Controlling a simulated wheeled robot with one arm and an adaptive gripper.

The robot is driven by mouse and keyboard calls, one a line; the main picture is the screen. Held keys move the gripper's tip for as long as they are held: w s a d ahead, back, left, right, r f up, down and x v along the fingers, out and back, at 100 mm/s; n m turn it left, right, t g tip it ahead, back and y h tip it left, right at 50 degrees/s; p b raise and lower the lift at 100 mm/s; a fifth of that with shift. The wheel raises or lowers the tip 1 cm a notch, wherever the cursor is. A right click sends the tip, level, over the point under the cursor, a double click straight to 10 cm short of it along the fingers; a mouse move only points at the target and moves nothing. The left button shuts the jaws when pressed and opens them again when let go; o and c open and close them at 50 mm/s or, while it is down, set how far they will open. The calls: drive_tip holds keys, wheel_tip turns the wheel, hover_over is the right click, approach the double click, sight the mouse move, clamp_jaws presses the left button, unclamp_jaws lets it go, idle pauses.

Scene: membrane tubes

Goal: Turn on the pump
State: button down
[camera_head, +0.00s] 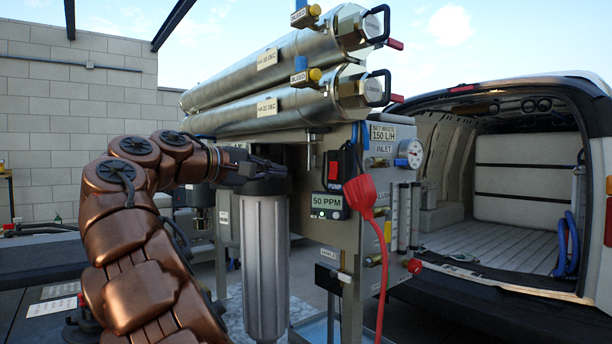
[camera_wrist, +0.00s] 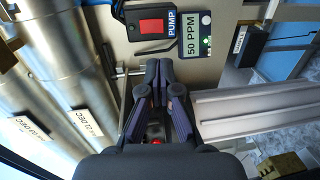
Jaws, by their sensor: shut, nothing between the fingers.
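The pump switch (camera_head: 334,170) is a red rocker on a black box marked PUMP, on the side of the metal unit. In the wrist view the red rocker (camera_wrist: 152,26) shows at the top, beside the blue PUMP label. Whether it is on or off I cannot tell. A display (camera_head: 327,201) reading 50 PPM sits just below the switch box. My gripper (camera_head: 284,172) is shut and empty, left of the switch and apart from it. In the wrist view my gripper (camera_wrist: 159,66) points toward the panel, with the switch beyond its fingertips.
Two steel membrane tubes (camera_head: 255,92) lie above my gripper. A grey filter housing (camera_head: 265,260) hangs just below it. A red plug (camera_head: 362,194) with a red cable hangs right of the switch. A gauge (camera_head: 411,152) and an open van (camera_head: 510,190) are farther right.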

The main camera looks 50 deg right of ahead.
sight(332, 178)
drive_tip(key=p+x, duration=0.2)
drive_tip(key=x, duration=1.1)
drive_tip(key=shift+d+f, duration=0.1)
drive_tip(key=shift+d, duration=0.25)
